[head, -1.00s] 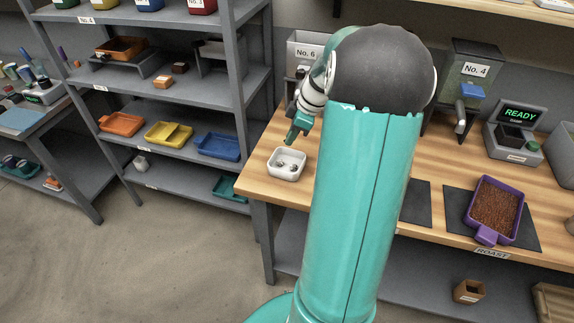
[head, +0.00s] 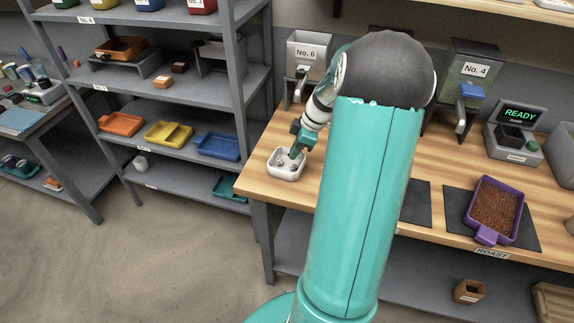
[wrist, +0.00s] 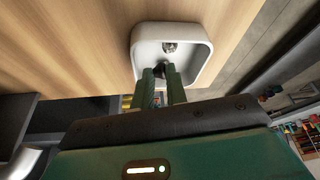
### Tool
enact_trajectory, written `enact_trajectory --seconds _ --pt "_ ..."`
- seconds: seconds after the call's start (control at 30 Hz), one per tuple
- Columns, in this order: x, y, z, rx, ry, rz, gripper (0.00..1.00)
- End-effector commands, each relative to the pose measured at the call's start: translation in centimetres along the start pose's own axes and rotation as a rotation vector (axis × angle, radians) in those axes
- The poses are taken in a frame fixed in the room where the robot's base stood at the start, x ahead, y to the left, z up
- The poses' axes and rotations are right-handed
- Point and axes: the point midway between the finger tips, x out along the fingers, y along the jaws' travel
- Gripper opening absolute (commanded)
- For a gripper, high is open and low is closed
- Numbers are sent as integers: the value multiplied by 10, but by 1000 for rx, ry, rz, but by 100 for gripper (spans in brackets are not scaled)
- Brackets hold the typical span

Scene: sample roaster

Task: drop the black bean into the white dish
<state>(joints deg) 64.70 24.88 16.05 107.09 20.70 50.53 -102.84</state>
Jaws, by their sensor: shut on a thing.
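The white dish (head: 286,176) is a small square tray near the left end of the wooden bench. It also shows in the wrist view (wrist: 204,52), where a small greyish thing (wrist: 170,47) lies inside it. My green gripper (head: 294,155) points down at the dish, with its fingertips at or just over the opening. In the wrist view my gripper (wrist: 161,73) is shut on a small dark thing, the black bean (wrist: 160,68), mostly hidden between the fingertips. I cannot tell whether the bean touches the dish floor.
Two dispensers, No. 6 (head: 309,50) and No. 4 (head: 474,70), stand at the back of the bench. A purple tray (head: 479,229) of brown grains sits on a dark mat at the right. A grey shelf unit (head: 243,110) stands left of the bench.

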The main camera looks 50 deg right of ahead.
Motion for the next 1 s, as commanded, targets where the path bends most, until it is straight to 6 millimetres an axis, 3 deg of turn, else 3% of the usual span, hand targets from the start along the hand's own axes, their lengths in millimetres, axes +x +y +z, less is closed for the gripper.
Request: enact_trajectory --seconds 0.03,0.07,0.2,0.57,0.77,1.0 --pt "0 0 0 0 0 0 0" --pt "0 0 0 0 0 0 16" --pt "0 0 0 0 0 0 40" --pt "-6 0 0 0 0 2 40" --pt "-37 1 0 0 -1 5 40" --pt "-91 1 0 0 -1 5 40"
